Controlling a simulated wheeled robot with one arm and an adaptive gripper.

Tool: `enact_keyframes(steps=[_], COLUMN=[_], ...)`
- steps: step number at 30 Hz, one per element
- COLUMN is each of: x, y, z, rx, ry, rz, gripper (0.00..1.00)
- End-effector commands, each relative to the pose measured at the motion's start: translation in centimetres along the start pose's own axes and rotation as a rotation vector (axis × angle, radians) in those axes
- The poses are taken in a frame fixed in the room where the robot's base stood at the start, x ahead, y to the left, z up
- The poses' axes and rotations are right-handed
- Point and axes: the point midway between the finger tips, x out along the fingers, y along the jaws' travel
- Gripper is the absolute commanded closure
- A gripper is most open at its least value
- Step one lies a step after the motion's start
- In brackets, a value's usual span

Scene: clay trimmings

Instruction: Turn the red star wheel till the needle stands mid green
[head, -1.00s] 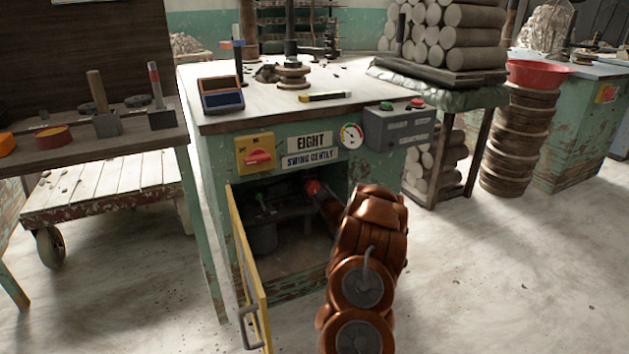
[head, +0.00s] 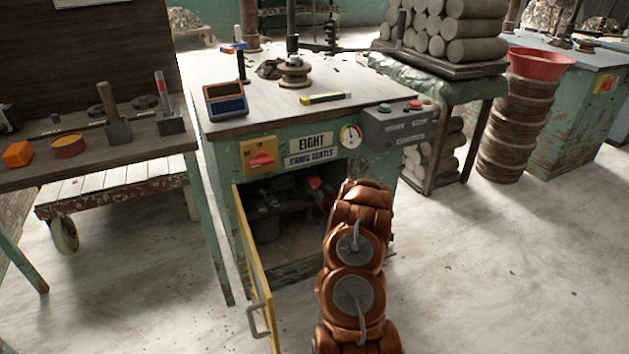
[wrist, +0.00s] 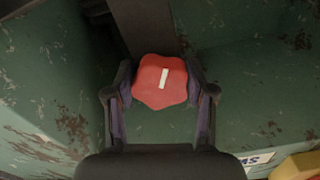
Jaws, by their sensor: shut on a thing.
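The red star wheel (wrist: 160,82) shows in the wrist view with a white bar mark on its face, near upright and leaning slightly right. My gripper (wrist: 160,84) is shut on it, one finger on each side. In the head view the wheel (head: 315,182) is a small red shape inside the open cupboard, partly hidden by my arm. The round gauge (head: 350,136) is on the cabinet front above the opening. It has coloured bands, but its needle is too small to read for certain.
The yellow cupboard door (head: 258,270) stands open to the left of my arm. A red switch on a yellow plate (head: 260,157) and a grey button box (head: 396,126) sit on the cabinet front. The wooden bench (head: 85,157) is at left.

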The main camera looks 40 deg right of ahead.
Motion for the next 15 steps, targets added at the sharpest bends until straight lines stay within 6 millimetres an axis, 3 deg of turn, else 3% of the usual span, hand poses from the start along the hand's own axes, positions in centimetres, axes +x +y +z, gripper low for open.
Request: enact_keyframes(steps=[15], x=[-0.01], y=[0.02], z=[-0.05], rx=[0.071], ry=[0.001], rz=[0.001], gripper=[0.80])
